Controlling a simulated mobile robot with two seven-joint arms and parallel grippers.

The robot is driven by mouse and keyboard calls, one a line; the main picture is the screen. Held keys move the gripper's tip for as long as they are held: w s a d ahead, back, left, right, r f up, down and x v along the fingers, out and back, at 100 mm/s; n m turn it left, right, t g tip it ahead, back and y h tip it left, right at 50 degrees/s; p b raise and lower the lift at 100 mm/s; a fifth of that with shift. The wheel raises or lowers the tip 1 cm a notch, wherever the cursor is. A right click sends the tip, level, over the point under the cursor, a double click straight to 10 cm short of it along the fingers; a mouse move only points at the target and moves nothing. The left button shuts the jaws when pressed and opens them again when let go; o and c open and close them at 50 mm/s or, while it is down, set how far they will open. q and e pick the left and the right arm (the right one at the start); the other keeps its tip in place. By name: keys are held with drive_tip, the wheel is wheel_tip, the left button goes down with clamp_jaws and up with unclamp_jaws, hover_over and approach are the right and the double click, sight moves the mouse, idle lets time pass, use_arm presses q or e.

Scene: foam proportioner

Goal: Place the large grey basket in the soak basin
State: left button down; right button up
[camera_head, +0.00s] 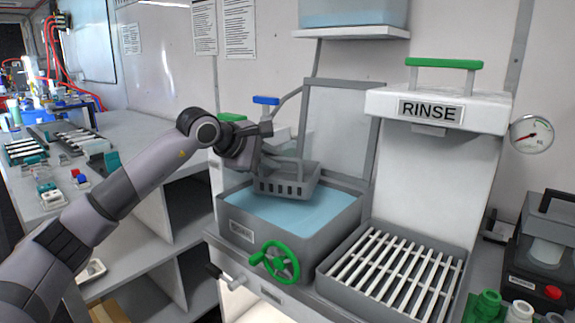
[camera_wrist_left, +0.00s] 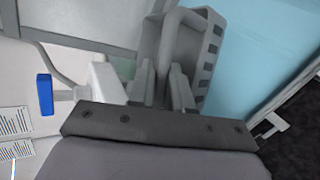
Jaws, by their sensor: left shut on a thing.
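The large grey basket (camera_head: 288,181) has slotted walls and hangs over the soak basin in the head view. The soak basin (camera_head: 335,243) is a grey tub filled with blue liquid. My left gripper (camera_head: 267,155) is above the basket's left side and shut on its handle. In the left wrist view, the gripper (camera_wrist_left: 162,88) closes around the grey handle bar, with the basket (camera_wrist_left: 210,55) beyond it and the blue liquid (camera_wrist_left: 265,45) to the right. The basket's base looks close to the liquid; whether it touches is unclear. My right gripper is not in view.
A green valve wheel (camera_head: 275,262) is on the basin's front. A slatted tray (camera_head: 395,275) sits right of the basin below the RINSE unit (camera_head: 437,110). A blue-handled tap (camera_head: 266,100) is behind the gripper, and a raised grey panel (camera_head: 342,125) stands behind the basin.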

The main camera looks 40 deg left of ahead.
sight(273, 193)
use_arm(q)
drive_tip(key=shift+w, duration=0.35)
drive_tip(key=shift+w+f, duration=0.1)
wheel_tip(273, 193, down, 3)
drive_tip(key=shift+d+b, duration=0.1)
drive_tip(key=shift+b, duration=1.05)
drive_tip(key=shift+f, duration=0.25)
drive_tip(key=shift+s+r, duration=0.15)
drive_tip(key=shift+s, duration=0.05)
drive_tip(key=shift+f, duration=0.3)
drive_tip(key=c, duration=1.1)
unclamp_jaws()
drive_tip(key=shift+o, duration=0.2)
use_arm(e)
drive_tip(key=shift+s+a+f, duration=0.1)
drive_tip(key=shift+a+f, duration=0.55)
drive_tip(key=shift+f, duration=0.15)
